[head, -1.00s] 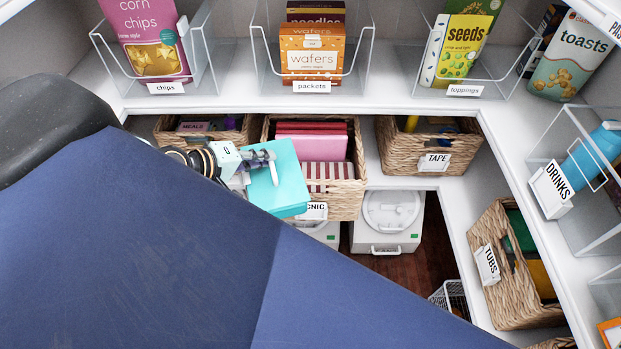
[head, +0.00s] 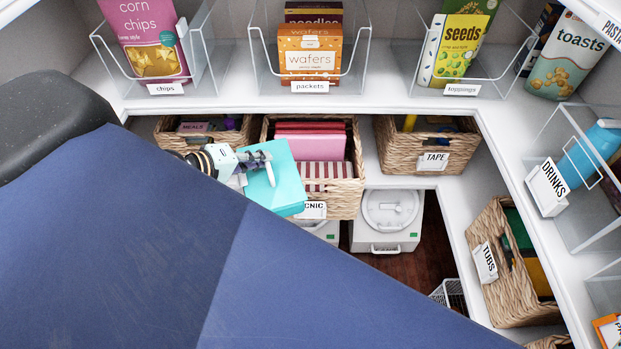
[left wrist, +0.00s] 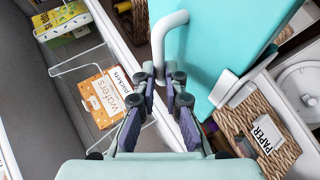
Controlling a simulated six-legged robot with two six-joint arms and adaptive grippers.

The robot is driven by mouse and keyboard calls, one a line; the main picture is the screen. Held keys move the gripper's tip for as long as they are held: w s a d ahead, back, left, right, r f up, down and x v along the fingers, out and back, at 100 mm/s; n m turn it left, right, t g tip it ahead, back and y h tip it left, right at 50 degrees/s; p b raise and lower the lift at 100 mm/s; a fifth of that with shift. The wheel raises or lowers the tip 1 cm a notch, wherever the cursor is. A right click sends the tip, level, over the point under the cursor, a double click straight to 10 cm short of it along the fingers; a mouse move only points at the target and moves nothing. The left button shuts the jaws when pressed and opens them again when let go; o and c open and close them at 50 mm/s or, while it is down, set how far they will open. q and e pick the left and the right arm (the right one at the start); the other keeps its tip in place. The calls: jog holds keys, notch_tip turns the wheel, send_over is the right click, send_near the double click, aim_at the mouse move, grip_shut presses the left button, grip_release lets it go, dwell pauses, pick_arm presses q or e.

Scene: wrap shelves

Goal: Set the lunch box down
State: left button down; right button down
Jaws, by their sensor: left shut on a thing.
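The lunch box is a teal box (head: 284,182) in the head view, in front of the left part of the picnic basket. My left gripper (head: 256,161) is at its upper left side. In the left wrist view, the lunch box (left wrist: 218,45) fills the top middle and has a pale handle (left wrist: 160,38). My left gripper (left wrist: 168,75) is shut on that handle. I cannot tell whether the box's underside touches the basket or hangs over it. My right gripper is not in view.
The picnic basket (head: 347,203) holds pink and striped items. A meals basket (head: 172,140) is left, a tape basket (head: 400,157) right, and a tubs basket (head: 487,292) lower right. White lidded appliances (head: 389,235) stand below. Clear bins with a packets label (head: 310,87) line the upper shelf.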

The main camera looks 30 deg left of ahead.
pick_arm(q)
jog(key=shift+a+f, duration=0.25)
jog(key=shift+a, duration=0.3)
jog(key=shift+s+y, duration=0.1)
jog(key=shift+y, duration=0.2)
jog(key=shift+s+a+n, duration=0.15)
jog(key=shift+n, duration=0.15)
jog(key=shift+s+a+f+p, duration=0.15)
jog(key=shift+s+a+p, duration=0.1)
jog(key=shift+a+p, duration=0.15)
jog(key=shift+s+f+n+y, duration=0.15)
jog(key=shift+n+y, duration=0.15)
jog(key=shift+y, duration=0.1)
jog(key=w+d+f+b, duration=0.1)
jog(key=w+b, duration=0.7)
jog(key=b, duration=0.1)
jog(key=w+d+f+b, duration=0.2)
jog(key=w+b, duration=0.7)
jog(key=b, duration=0.1)
jog(key=shift+w+d+f, duration=0.15)
jog(key=shift+w+f, duration=0.15)
